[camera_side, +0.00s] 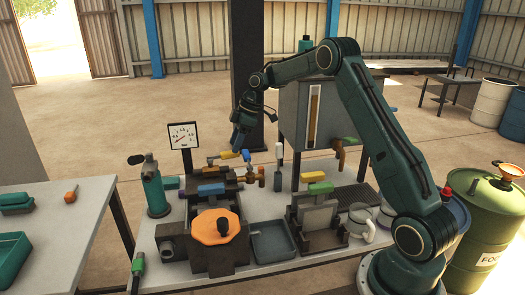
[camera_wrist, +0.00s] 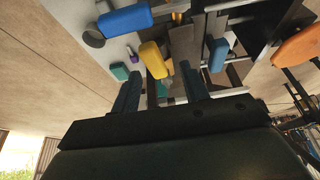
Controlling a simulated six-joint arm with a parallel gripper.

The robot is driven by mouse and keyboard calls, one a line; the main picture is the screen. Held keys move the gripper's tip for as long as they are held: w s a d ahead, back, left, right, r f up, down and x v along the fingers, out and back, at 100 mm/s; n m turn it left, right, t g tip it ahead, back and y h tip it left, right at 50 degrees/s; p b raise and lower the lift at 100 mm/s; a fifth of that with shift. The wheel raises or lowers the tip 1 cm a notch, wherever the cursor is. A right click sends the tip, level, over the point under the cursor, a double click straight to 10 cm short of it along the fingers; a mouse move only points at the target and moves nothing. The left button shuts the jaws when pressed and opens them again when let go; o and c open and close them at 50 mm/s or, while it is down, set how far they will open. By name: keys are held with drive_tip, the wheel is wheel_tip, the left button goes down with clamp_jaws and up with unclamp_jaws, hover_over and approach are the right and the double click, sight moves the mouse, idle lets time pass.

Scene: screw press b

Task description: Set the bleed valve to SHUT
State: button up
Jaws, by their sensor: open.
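My gripper (camera_side: 238,145) is over the back of the press bench, pointing down. Its two fingers are apart with nothing gripped in the wrist view (camera_wrist: 160,88). A yellow handle (camera_side: 228,155) is just below the fingertips in the side view. In the wrist view, a yellow handle (camera_wrist: 153,60) lies ahead of the gap between the fingers, apart from them. A blue handle (camera_side: 210,189) sits on the dark press body nearer the front. I see no readable SHUT mark, and I cannot tell from labels which handle is the bleed valve.
A gauge (camera_side: 183,136) stands left of my gripper and a green bottle-shaped device (camera_side: 155,188) is farther left. An orange wheel (camera_side: 215,227) is in front. A grey tank (camera_side: 290,110) with a sight tube stands to the right. A shallow tray (camera_side: 273,240) lies beside the press.

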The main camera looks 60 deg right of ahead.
drive_tip(key=v, duration=1.1)
drive_tip(key=s+a+r+m, duration=0.2)
drive_tip(key=s+a+r, duration=0.2)
drive_tip(key=a, duration=0.4)
drive_tip(key=s+a+r+m+t+h, duration=0.1)
drive_tip(key=s+a+r+m, duration=0.1)
drive_tip(key=s+a+r, duration=0.3)
drive_tip(key=shift+s+a+r, duration=0.3)
drive_tip(key=shift+s+a, duration=0.55)
drive_tip(key=shift+a, duration=0.8)
